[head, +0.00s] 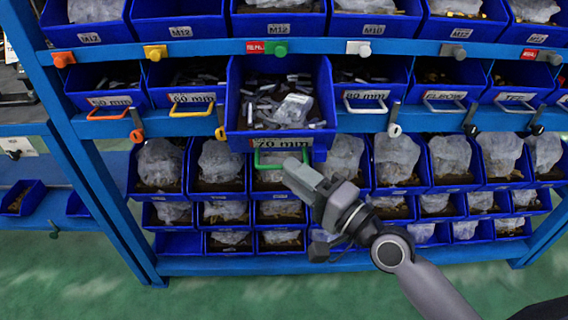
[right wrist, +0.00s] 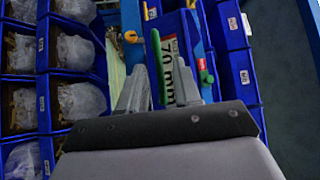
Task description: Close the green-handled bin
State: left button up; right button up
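The green-handled bin (head: 234,100) is blue, labelled "70 mm", and stands pulled out from the middle row, holding loose metal parts. Its green handle (head: 284,142) is on the front, below the label. My right gripper (head: 290,165) is just in front of and below the handle. In the right wrist view the two fingers of the right gripper (right wrist: 160,66) are apart, with the green handle (right wrist: 157,68) showing between them. Whether either finger touches the handle, I cannot tell. My left gripper is not in view.
Neighbouring bins with a yellow handle (head: 192,112) and a white handle (head: 366,108) sit pushed in on either side. Lower rows hold several bins with bagged parts (head: 220,160). A blue rail with coloured knobs (head: 281,48) runs above. Green floor lies clear in front.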

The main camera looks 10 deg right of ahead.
jog(key=shift+x, duration=1.75)
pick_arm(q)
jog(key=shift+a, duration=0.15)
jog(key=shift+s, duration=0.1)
